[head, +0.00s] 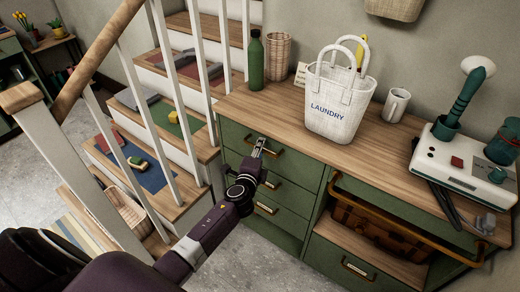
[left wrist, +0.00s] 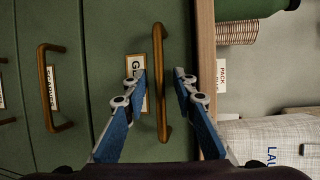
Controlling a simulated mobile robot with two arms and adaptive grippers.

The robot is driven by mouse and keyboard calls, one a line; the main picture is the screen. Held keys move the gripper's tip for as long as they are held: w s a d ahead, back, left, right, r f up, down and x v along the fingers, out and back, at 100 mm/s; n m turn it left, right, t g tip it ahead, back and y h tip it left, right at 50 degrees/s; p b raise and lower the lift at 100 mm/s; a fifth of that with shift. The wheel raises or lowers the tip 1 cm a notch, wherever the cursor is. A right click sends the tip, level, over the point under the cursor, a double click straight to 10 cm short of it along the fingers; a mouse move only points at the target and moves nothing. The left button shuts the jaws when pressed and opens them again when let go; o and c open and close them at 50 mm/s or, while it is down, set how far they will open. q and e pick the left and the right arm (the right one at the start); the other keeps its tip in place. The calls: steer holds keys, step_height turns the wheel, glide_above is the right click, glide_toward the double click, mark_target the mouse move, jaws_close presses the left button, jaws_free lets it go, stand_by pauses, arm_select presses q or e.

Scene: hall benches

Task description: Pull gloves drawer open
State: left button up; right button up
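The gloves drawer (head: 240,141) is the top drawer of the green cabinet's left stack and looks shut. Its brass bar handle (left wrist: 161,85) stands upright in the left wrist view, beside a white label (left wrist: 135,80) whose visible start reads "G"; a finger hides the rest. My left gripper (left wrist: 160,74) is open, with one blue finger on each side of the handle. A gap shows between each fingertip and the bar. In the head view my left gripper (head: 258,148) is at the front of this drawer. My right gripper is not in view.
Lower drawers with brass handles (head: 266,208) sit below. On the wooden top (head: 240,106) stand a green bottle (head: 256,62), a wicker cup (head: 278,57), a laundry basket (head: 340,105), a mug (head: 396,105) and a white appliance (head: 465,160). Stair railings (head: 165,95) stand left of my arm.

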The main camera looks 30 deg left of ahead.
arm_select(q)
jaws_close()
steer(key=shift+f, duration=0.1)
stand_by(0.5)
